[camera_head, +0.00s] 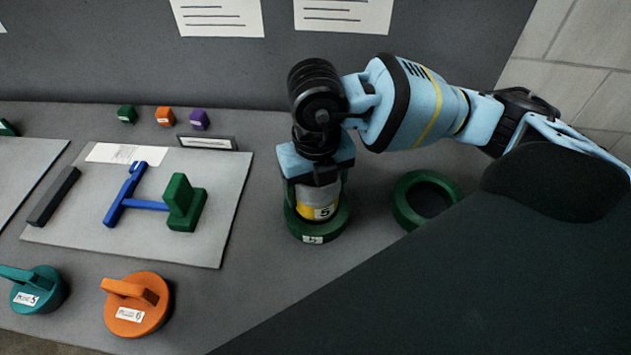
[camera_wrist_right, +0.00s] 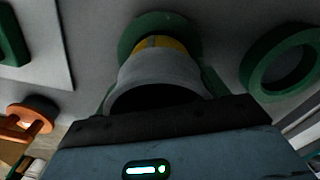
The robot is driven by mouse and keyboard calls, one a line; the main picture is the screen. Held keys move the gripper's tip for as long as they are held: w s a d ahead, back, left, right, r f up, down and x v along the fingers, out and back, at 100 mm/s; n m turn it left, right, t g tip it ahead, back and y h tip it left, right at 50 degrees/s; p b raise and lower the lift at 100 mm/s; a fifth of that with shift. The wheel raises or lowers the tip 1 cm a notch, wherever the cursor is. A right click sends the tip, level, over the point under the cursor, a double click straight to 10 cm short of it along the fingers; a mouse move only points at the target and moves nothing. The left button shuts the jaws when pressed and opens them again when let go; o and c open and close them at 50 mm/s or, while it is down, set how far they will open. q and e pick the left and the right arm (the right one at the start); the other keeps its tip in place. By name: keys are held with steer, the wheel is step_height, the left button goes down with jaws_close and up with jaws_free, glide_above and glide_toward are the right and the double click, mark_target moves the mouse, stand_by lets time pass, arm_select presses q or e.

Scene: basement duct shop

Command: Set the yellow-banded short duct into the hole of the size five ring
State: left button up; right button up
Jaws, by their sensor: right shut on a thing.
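The short duct (camera_head: 318,194) is a grey cylinder with a yellow band low down and a label that reads 5. It stands upright, and its lower end is within the outline of a green ring (camera_head: 341,222) on the table. The ring's label is too small to read surely. My right gripper (camera_head: 317,172) points down and is shut on the duct's upper part. In the right wrist view the grey duct (camera_wrist_right: 160,72) and its yellow band meet the green ring (camera_wrist_right: 133,32). The ring's hole is hidden, so I cannot tell how deep the duct sits. My left gripper is out of view.
A second green ring (camera_head: 402,209) lies empty to the right. Left are a pale board (camera_head: 85,235) with blue, green and dark pieces, a teal lid (camera_head: 37,290) and an orange lid (camera_head: 137,305). Small green, orange and purple blocks stand at the back.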

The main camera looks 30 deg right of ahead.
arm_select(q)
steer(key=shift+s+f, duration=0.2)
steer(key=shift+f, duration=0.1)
arm_select(e)
steer(key=shift+f, duration=0.45)
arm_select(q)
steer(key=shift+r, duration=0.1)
arm_select(e)
steer(key=o, duration=1.2)
steer(key=shift+r, duration=0.35)
step_height(320, 180, up, 6)
steer(key=shift+r, duration=0.55)
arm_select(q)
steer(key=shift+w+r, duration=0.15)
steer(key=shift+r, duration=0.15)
